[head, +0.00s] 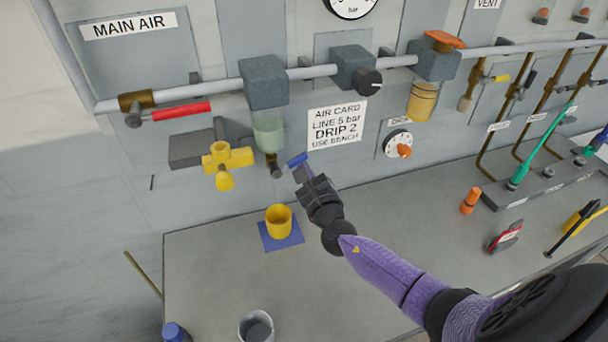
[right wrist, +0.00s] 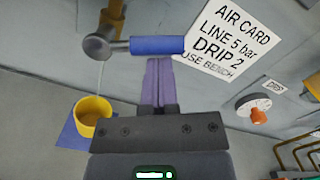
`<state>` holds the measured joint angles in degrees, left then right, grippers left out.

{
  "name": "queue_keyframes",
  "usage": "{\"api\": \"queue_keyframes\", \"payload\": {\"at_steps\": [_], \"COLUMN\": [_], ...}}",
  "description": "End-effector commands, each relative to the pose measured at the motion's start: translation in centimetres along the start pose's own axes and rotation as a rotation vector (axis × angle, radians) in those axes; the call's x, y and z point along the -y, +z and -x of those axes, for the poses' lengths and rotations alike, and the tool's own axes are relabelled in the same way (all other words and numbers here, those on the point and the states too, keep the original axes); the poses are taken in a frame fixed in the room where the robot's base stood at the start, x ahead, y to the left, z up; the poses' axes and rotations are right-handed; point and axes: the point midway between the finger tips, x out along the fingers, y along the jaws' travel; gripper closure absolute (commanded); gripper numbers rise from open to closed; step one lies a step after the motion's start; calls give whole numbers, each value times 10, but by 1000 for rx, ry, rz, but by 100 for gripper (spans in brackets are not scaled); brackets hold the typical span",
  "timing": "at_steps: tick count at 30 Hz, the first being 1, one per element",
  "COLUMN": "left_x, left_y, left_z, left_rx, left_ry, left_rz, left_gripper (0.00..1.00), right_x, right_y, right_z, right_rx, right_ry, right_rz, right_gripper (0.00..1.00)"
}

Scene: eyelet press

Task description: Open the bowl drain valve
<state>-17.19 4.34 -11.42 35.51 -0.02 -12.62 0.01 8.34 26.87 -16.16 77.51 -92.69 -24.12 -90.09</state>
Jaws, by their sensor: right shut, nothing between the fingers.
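The bowl drain valve (head: 275,168) hangs under the pale green filter bowl (head: 268,131) on the wall. Its blue lever (head: 297,159) points to the right. In the right wrist view the lever (right wrist: 157,45) lies sideways, right of its round pivot (right wrist: 98,44). My right gripper (head: 302,174) is shut and empty, with its fingertips close to the lever. In the right wrist view the purple fingers (right wrist: 158,84) end just below the lever; I cannot tell whether they touch it. My left gripper is out of view.
A yellow cup (head: 279,221) stands on a blue mat (head: 266,242) below the valve. A yellow valve (head: 226,159) and red lever (head: 182,111) are left on the wall. An air card (head: 337,124) is to the right.

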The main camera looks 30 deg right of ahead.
Motion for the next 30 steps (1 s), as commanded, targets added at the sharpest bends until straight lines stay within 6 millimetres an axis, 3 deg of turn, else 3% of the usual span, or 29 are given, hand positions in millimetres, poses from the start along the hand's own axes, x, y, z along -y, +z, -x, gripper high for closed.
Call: {"api": "queue_keyframes", "payload": {"at_steps": [18, 30], "left_x": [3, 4], "left_y": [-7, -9], "left_z": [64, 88], "left_rx": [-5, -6], "left_ry": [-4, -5], "left_rz": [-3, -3], "left_gripper": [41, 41], "right_x": [7, -1], "right_y": [38, 52], "right_z": [-2, -3], "right_rx": [2, 2], "right_ry": [28, 43], "right_rz": [583, 890], "right_gripper": [100, 100]}}
